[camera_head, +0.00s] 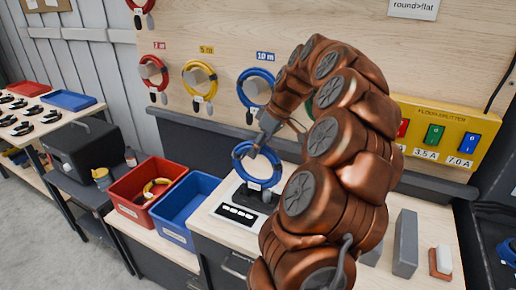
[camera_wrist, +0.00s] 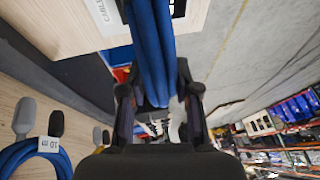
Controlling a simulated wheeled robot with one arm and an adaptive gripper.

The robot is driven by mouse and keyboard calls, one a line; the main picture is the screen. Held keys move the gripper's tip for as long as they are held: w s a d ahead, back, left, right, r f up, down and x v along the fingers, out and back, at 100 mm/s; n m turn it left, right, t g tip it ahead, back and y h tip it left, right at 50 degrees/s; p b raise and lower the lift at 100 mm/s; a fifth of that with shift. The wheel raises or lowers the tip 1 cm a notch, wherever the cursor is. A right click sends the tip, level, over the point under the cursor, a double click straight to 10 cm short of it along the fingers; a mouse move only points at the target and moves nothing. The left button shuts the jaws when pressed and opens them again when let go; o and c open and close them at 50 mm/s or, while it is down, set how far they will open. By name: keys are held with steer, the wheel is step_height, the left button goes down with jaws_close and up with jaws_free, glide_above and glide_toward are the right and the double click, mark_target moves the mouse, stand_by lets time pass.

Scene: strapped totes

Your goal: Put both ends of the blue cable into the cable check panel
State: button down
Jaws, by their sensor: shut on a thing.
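My gripper (camera_head: 266,130) is shut on the blue cable (camera_head: 238,163), a coiled ring with a small white tag. It holds the coil from the top, upright over the bench. In the wrist view the blue strands (camera_wrist: 154,45) run between the fingers (camera_wrist: 157,104). The cable check panel (camera_head: 227,212), a pale plate with a black strip of white marks, lies on the bench below and left of the coil. Dark parts show at the coil's foot, by the panel; I cannot tell if they are cable ends or seated. A panel edge with "CABLE" lettering (camera_wrist: 103,14) shows in the wrist view.
Another blue coil (camera_head: 255,88) hangs under a 10 m label, beside yellow (camera_head: 200,80) and red (camera_head: 154,72) coils. A red bin (camera_head: 125,190) and blue bin (camera_head: 172,205) stand left of the panel. A yellow fuse box (camera_head: 464,118) and grey blocks (camera_head: 405,243) are at right.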

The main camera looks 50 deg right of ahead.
steer(key=shift+f+b, duration=0.5)
steer(key=shift+f, duration=0.05)
stand_by(0.6)
steer(key=c, duration=0.7)
jaws_free()
steer(key=shift+c, duration=0.2)
steer(key=shift+f, duration=0.1)
steer(key=v, duration=1.2)
